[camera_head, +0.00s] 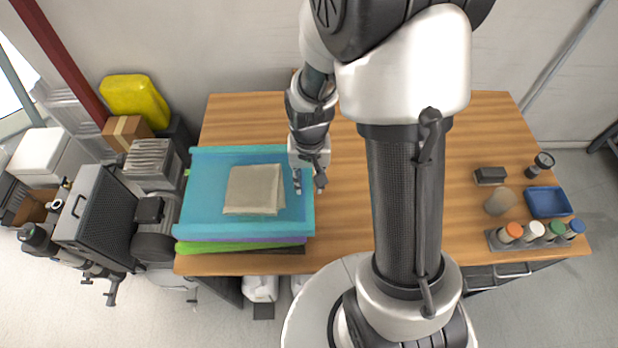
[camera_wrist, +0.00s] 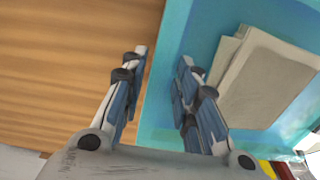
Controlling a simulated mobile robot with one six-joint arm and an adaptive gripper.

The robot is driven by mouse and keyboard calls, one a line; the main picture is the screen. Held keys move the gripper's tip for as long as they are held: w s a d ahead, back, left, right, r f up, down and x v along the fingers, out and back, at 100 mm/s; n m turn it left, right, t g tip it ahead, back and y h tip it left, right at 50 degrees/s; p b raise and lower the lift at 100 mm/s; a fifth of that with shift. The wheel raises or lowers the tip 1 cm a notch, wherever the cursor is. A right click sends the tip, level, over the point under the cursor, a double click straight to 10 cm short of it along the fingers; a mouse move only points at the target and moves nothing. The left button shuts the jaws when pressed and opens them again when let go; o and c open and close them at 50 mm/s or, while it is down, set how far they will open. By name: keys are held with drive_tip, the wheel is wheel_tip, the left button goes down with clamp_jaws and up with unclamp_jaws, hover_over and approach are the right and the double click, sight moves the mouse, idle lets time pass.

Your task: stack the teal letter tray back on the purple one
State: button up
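The teal letter tray (camera_head: 203,200) is on the left part of the table, on top of a stack. It also shows in the wrist view (camera_wrist: 172,35). It holds a beige stack of paper or folded sheets (camera_head: 253,189). A thin strip of the purple tray (camera_head: 270,240) shows under its front edge; the rest is hidden. My gripper (camera_head: 309,187) is at the teal tray's right side, pointing down. In the wrist view, its fingers (camera_wrist: 163,56) are apart, one over the wood and one over the tray's inside, with the side wall between them. I cannot tell whether they touch it.
Green and dark layers (camera_head: 225,247) lie under the purple one on the wooden table (camera_head: 345,245). At the right are a blue dish (camera_head: 548,202), a rack of capped bottles (camera_head: 533,236), a dark block (camera_head: 490,176) and a grey-brown lump (camera_head: 500,202). Equipment crowds the floor at left.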

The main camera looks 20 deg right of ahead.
drive_tip(key=shift+o, duration=0.5)
drive_tip(key=shift+r, duration=0.1)
wheel_tip(320, 180, up, 12)
drive_tip(key=p, duration=0.3)
drive_tip(key=s+a+r+n+t, duration=0.2)
drive_tip(key=s+r+n+t, duration=0.2)
drive_tip(key=s+r, duration=1)
drive_tip(key=shift+s+r+t, duration=0.2)
drive_tip(key=shift+r+t, duration=0.1)
drive_tip(key=shift+r, duration=0.15)
wheel_tip(320, 180, down, 9)
drive_tip(key=b, duration=0.9)
drive_tip(key=shift+r, duration=0.1)
